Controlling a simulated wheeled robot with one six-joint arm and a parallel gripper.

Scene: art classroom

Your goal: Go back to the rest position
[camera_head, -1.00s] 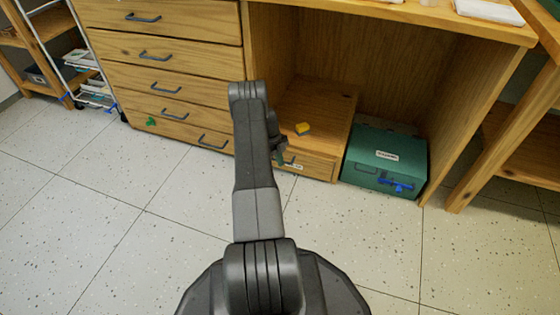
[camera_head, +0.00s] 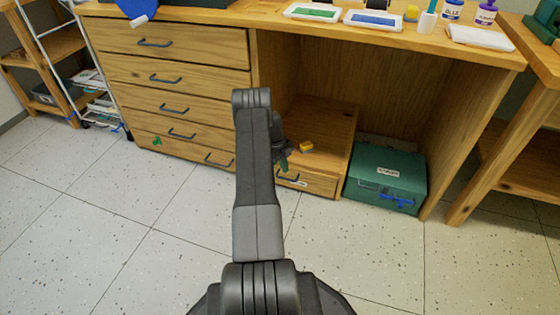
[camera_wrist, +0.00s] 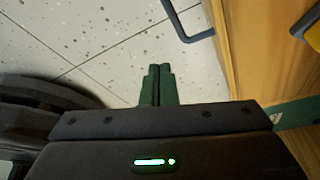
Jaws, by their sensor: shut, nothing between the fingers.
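My gripper (camera_wrist: 158,85) shows in the wrist view with its two dark green fingers together and nothing between them. A dark drawer handle (camera_wrist: 190,25) lies just beyond the fingertips, apart from them as far as I can tell. In the head view my arm reaches forward toward the wooden desk (camera_head: 300,65), and the arm mostly hides the gripper (camera_head: 283,163). The gripper is close to the low drawer (camera_head: 315,182) under the desk.
A green box (camera_head: 385,175) with a blue latch stands on the floor at right. A yellow block (camera_head: 306,147) rests on the low wooden unit. Trays (camera_head: 313,12) and paint bottles (camera_head: 487,12) stand on the desktop. The tiled floor (camera_head: 120,240) at left is clear.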

